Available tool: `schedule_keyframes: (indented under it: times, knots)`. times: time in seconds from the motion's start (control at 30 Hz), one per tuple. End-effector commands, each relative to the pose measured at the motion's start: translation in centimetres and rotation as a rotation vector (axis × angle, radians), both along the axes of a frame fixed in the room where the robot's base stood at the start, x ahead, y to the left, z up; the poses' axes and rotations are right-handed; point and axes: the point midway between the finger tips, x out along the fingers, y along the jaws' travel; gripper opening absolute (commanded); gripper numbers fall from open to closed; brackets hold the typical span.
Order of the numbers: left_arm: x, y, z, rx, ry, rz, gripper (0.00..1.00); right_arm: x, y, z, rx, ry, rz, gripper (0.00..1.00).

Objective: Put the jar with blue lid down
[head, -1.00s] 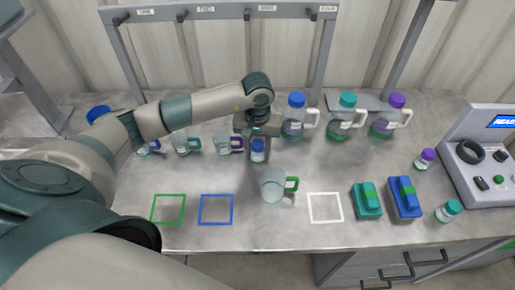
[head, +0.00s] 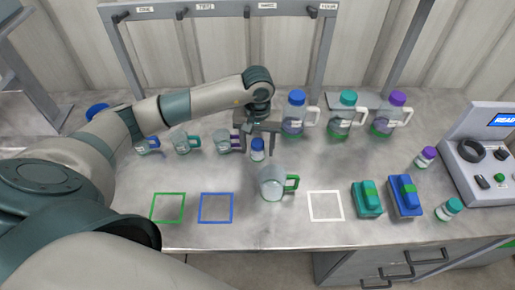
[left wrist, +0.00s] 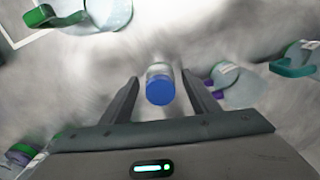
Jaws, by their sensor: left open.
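The jar with blue lid (head: 257,149) stands upright on the grey table, behind the clear mug with the green handle (head: 272,184). My left gripper (head: 258,143) is open, with one finger on each side of the jar. In the left wrist view the jar's blue lid (left wrist: 160,90) shows between the two spread fingers (left wrist: 160,95), with a gap on both sides. My right gripper is not in view.
Mugs with blue, teal and purple handles (head: 222,143) stand left of the jar. Large lidded jugs (head: 295,115) stand behind to the right. Green, blue and white (head: 325,206) square outlines mark the front. A device (head: 484,160) stands at far right.

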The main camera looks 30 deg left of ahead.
Motion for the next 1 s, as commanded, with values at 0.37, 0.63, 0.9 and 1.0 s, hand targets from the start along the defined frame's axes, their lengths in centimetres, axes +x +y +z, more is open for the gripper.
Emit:
schedule_keyframes:
  times: [0.37, 0.63, 0.9, 1.0]
  knots:
    - [0.1, 0.0, 5.7, 0.001, -0.005, -0.002, 0.55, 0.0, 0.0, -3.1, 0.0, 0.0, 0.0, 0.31]
    - [0.1, 0.0, 9.5, 0.001, -0.003, 0.0, 0.55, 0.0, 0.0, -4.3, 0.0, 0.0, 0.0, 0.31]
    - [-0.1, 0.1, 10.9, 0.002, 0.001, 0.0, 0.55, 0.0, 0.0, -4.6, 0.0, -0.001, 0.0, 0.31]
    - [-0.1, 0.0, 10.9, 0.002, 0.001, 0.0, 0.55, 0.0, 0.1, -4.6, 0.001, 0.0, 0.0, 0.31]
